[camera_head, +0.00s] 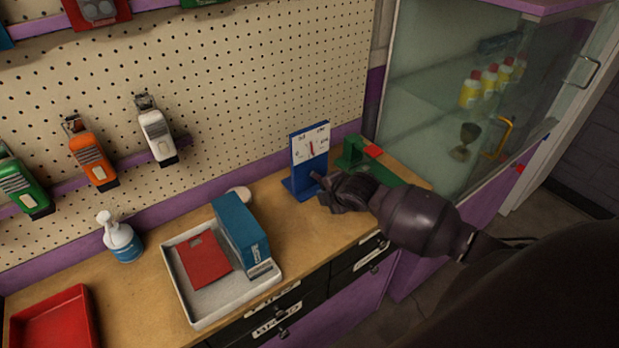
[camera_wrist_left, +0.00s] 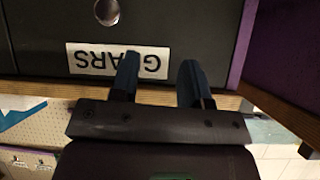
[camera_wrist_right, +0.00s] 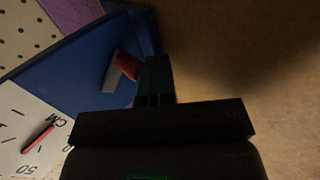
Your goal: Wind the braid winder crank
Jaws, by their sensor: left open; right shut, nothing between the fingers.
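The braid winder (camera_head: 289,187) is a blue stand with a white dial face and red needle on the workbench, seen in the head view. In the right wrist view its blue panel (camera_wrist_right: 75,50) shows with the dial (camera_wrist_right: 30,138), a grey crank arm (camera_wrist_right: 111,75) and a red knob (camera_wrist_right: 127,65). My right gripper (camera_head: 322,188) is shut and empty at the stand's front. In its wrist view its fingers (camera_wrist_right: 155,75) lie right beside the knob; whether they touch is unclear. My left gripper (camera_wrist_left: 158,80) is open and empty before a drawer labelled GEARS (camera_wrist_left: 118,62).
A green device (camera_head: 352,152) stands right of the winder. A grey tray (camera_head: 205,310) holds a red flat piece and a blue box (camera_head: 240,232). A pump bottle (camera_head: 122,240) and a red tray (camera_head: 55,322) are left. A glass cabinet (camera_head: 440,90) stands at right.

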